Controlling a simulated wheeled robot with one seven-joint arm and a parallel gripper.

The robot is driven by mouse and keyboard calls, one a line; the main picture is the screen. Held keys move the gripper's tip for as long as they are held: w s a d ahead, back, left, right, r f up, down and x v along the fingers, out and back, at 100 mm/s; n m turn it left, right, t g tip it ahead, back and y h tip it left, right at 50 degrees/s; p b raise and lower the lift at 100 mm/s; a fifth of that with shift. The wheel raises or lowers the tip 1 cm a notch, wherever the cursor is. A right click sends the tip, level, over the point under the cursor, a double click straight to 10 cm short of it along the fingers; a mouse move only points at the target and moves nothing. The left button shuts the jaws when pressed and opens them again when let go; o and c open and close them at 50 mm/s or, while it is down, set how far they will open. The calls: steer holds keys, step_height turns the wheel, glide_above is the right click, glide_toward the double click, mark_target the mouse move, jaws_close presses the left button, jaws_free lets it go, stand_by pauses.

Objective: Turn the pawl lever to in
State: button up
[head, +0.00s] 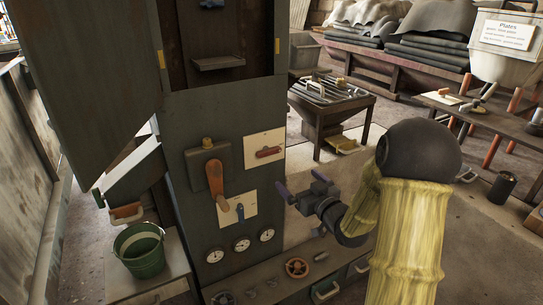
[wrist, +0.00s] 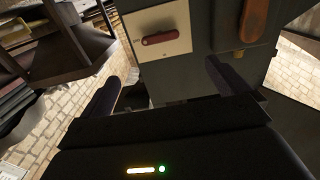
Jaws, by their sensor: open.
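A dark green cabinet (head: 240,165) carries three levers on its front. A large orange lever (head: 217,188) hangs down from a dark block. A red lever (head: 268,152) lies nearly level on an upper white plate. A small blue lever (head: 240,211) stands about upright on a lower white plate. Which is the pawl lever I cannot tell, as the plate marks are too small to read. My gripper (head: 301,186) is open and empty, right of the blue lever and below the red one. The wrist view shows the red lever (wrist: 163,38) and orange lever (wrist: 254,20) beyond my fingers.
Several round gauges (head: 241,244) sit below the levers. A handwheel (head: 297,267) stands on the ledge beneath. A green bucket (head: 139,249) is at the left. A table with metal rods (head: 326,91) stands behind, with floor between it and the cabinet.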

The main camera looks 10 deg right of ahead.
mark_target(270, 154)
steer(key=b+x, duration=0.1)
steer(key=x, duration=1.6)
steer(key=shift+f, duration=0.1)
steer(key=c, duration=0.9)
